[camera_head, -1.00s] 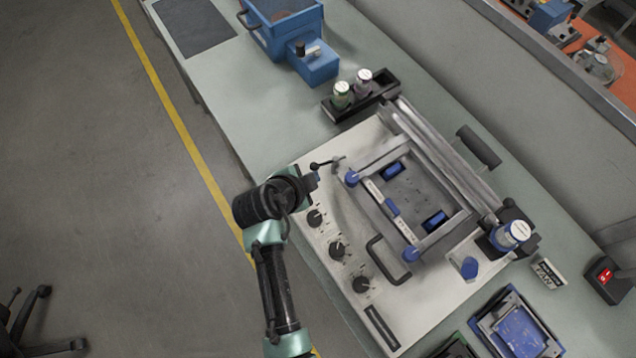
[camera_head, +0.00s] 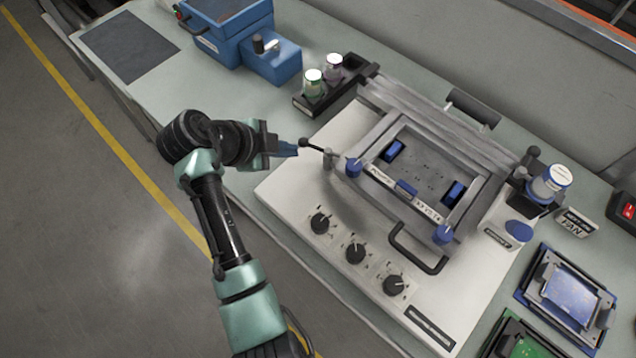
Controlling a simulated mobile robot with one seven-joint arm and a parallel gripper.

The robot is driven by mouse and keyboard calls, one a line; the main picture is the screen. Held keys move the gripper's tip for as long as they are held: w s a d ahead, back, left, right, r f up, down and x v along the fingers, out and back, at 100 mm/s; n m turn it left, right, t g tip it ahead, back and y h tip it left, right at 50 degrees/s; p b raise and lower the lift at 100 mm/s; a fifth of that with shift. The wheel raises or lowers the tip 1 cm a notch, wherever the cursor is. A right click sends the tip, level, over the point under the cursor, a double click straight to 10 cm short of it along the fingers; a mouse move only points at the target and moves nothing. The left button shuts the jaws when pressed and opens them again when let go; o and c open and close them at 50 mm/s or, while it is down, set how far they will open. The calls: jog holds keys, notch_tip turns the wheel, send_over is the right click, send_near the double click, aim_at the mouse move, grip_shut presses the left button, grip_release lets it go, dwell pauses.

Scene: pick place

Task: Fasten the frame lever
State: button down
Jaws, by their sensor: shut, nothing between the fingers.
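The frame lever (camera_head: 317,148) is a thin dark rod with a black ball knob, standing at the left corner of the machine's metal frame (camera_head: 355,205). The knob points left, toward my gripper. My gripper (camera_head: 296,149) is shut and empty, with its blue fingertips close beside the knob. I cannot tell whether they touch it. The frame lies flat on the light machine base (camera_head: 300,185), with blue knobs at its front corners and a black handle (camera_head: 418,250) at its front.
Three black dials (camera_head: 355,252) sit on the base in front of the frame. A black holder with two jars (camera_head: 314,85) stands behind the lever, with a blue box (camera_head: 272,60) farther left. Circuit board trays (camera_head: 568,300) lie at right. The bench's left end is mostly clear.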

jog(key=shift+w+f+b, duration=0.15)
jog(key=shift+w+b, duration=0.4)
jog(key=shift+w, duration=0.1)
jog(key=shift+d, duration=0.1)
